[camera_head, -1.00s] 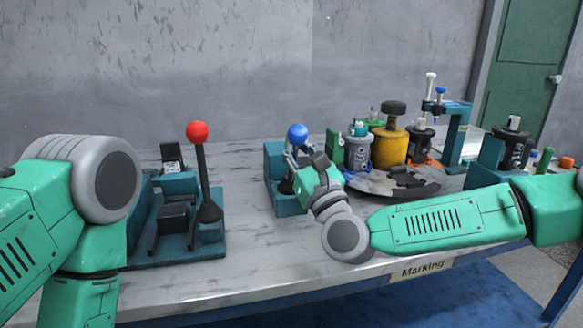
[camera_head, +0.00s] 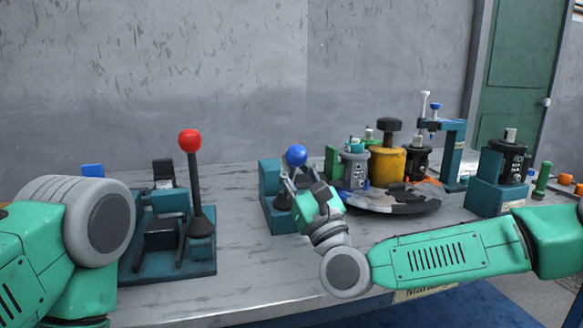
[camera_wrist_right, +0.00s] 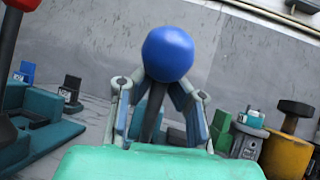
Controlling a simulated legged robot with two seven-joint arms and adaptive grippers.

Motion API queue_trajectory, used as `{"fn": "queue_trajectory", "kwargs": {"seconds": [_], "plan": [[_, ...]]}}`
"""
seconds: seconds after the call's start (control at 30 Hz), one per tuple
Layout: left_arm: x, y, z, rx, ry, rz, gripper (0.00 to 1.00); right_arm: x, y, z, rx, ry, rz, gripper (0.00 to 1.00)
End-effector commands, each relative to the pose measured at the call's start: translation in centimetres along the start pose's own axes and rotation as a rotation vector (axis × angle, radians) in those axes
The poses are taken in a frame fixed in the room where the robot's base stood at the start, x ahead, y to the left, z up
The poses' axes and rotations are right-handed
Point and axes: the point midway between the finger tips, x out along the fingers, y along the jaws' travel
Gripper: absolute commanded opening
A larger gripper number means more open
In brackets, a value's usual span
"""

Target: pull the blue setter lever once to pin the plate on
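The blue setter lever (camera_head: 296,155) has a blue ball on a dark shaft and stands on a teal base (camera_head: 268,207). My right gripper (camera_head: 290,183) is at this lever, just under the ball. In the right wrist view, the blue ball (camera_wrist_right: 167,54) is centred in front of the gripper. The two fingers lean inward on either side of the shaft below it and look shut on it. The ball hides the fingertips. My left arm (camera_head: 75,235) is at the left edge, and its gripper is out of view. The plate cannot be made out for certain.
A red-balled lever (camera_head: 190,141) stands on a teal fixture to the left. Right of the blue lever are a round grey fixture (camera_head: 388,200), a yellow cylinder (camera_head: 386,166) and a teal press frame (camera_head: 454,150). The tabletop (camera_head: 240,255) between the two lever bases is clear.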

Motion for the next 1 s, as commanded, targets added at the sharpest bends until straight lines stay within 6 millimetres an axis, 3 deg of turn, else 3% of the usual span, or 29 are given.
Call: {"fn": "queue_trajectory", "kwargs": {"seconds": [0.03, 0.47, 1.0], "plan": [[0.0, 0.0, 0.0, 0.0, 0.0, 0.0, 0.0, 0.2, 0.1, 0.6, 0.001, -0.013, 0.001, 0.31], [-0.1, 0.0, 0.2, 0.0, 0.003, 0.0, 0.0, -0.5, 0.1, -0.2, 0.0, 0.001, 0.002, 0.33], [-0.1, 0.0, 0.1, 0.0, 0.003, 0.0, 0.0, -10.5, -0.1, -0.1, 0.002, -0.001, 0.001, 0.33]]}}
